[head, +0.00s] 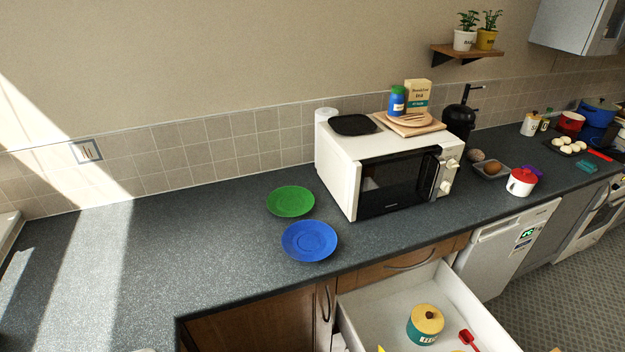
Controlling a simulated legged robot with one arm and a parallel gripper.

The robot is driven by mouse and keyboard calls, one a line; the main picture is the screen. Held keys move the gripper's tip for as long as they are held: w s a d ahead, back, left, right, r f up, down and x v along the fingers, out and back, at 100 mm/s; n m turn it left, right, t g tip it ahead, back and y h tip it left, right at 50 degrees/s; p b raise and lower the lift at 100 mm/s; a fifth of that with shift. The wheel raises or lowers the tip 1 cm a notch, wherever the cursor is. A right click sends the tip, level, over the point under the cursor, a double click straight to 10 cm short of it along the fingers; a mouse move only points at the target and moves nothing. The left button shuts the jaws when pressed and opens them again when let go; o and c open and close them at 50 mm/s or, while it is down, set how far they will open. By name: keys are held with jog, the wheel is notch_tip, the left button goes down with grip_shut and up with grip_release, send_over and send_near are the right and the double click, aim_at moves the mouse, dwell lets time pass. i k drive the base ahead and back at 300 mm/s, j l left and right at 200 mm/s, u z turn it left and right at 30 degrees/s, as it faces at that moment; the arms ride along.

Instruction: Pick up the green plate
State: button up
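The green plate (290,201) lies flat on the dark speckled counter, just left of the white microwave. It is fully visible. A blue plate (309,241) lies in front of it and slightly to the right, close to its edge. My gripper is not in this view.
The microwave (336,176) stands right of the plates, with several items on top. The counter (190,235) left of the plates is clear. Below, a white drawer (375,308) is pulled open, holding a teal canister (424,330) and a red scoop (467,338).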

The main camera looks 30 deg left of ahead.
aim_at(290, 201)
jog(key=u, duration=1.3)
jog(key=z, duration=1.05)
jog(key=i+j, duration=0.1)
jog(key=i+j+u, duration=0.1)
jog(key=u, duration=0.3)
jog(key=i+u, duration=0.45)
jog(key=k+u, duration=0.15)
jog(key=u, duration=0.85)
